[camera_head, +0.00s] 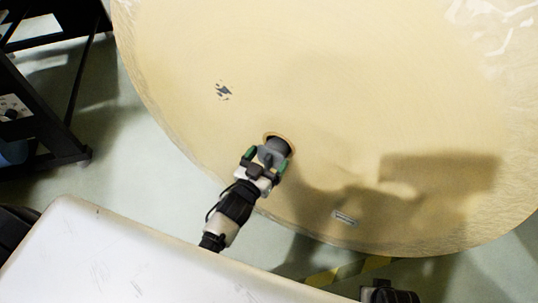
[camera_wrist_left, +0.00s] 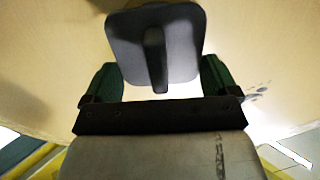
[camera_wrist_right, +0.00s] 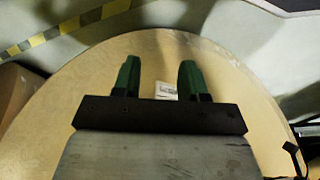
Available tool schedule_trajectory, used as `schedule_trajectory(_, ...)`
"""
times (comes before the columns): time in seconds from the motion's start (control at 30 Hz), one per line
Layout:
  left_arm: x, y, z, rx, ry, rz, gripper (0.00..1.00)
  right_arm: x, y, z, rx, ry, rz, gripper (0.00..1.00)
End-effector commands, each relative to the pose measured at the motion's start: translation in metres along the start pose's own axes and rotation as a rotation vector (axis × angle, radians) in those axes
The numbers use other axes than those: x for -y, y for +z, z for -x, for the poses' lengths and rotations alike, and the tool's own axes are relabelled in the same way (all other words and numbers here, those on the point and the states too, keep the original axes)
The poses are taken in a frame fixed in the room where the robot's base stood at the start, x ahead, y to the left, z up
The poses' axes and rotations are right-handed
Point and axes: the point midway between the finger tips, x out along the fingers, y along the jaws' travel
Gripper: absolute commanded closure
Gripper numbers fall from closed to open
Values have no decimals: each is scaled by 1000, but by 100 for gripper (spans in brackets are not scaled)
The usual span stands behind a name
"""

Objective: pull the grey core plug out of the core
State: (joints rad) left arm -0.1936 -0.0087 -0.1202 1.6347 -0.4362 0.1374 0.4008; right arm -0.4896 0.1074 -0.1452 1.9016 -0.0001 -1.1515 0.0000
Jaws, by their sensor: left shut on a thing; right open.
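The grey core plug (camera_head: 268,156) shows in the head view at the core (camera_head: 268,137), a brown-rimmed ring with a dark inside on the roll's face. My left gripper (camera_head: 265,160) is shut on the plug, with green fingers on either side. In the left wrist view the plug (camera_wrist_left: 125,35) is a rounded grey plate with a raised middle bar, between the fingertips (camera_wrist_left: 160,80). It hides the core there. I cannot tell whether part of the plug is inside the core. My right gripper (camera_wrist_right: 160,80) is open and empty, facing the roll.
The large kraft roll (camera_head: 340,90) fills most of the head view. Its face has a dark scuff (camera_head: 223,91) and a small label (camera_head: 345,217). A black frame (camera_head: 40,130) stands at the left. Yellow-black floor tape (camera_head: 345,272) runs below the roll.

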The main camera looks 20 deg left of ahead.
Motion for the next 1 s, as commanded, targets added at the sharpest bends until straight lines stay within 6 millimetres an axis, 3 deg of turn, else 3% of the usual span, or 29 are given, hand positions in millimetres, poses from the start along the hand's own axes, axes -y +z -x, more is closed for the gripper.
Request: schedule_trajectory(1.0, 0, -1, 39, -1, -1, 1, 37, 2, 27, -44, 32, -4, 5, 57)
